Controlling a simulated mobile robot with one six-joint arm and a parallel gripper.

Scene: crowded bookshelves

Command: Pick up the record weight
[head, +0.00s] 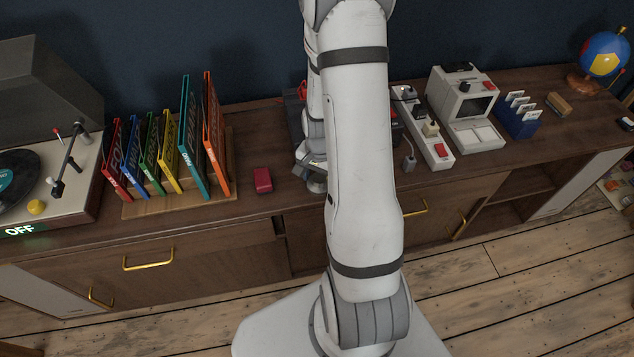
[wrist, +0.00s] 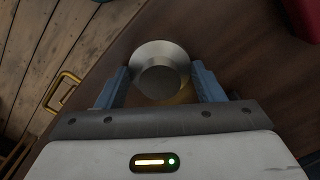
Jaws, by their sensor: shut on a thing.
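The record weight (wrist: 160,68) is a round silver metal piece with a darker raised centre, seen between the fingers in the wrist view. My gripper (wrist: 162,84) is shut on it, with one blue finger on each side. In the head view, my gripper (head: 312,168) is over the cabinet top near its front edge, mostly behind my arm. The weight (head: 316,185) shows there only as a small silver patch below the fingers. I cannot tell whether it touches the wood.
A small red block (head: 263,180) lies left of my gripper. Colourful upright books (head: 170,150) stand in a wooden rack farther left, beside a turntable (head: 45,180). A white power strip (head: 436,150) and a small beige computer (head: 466,105) stand on the right.

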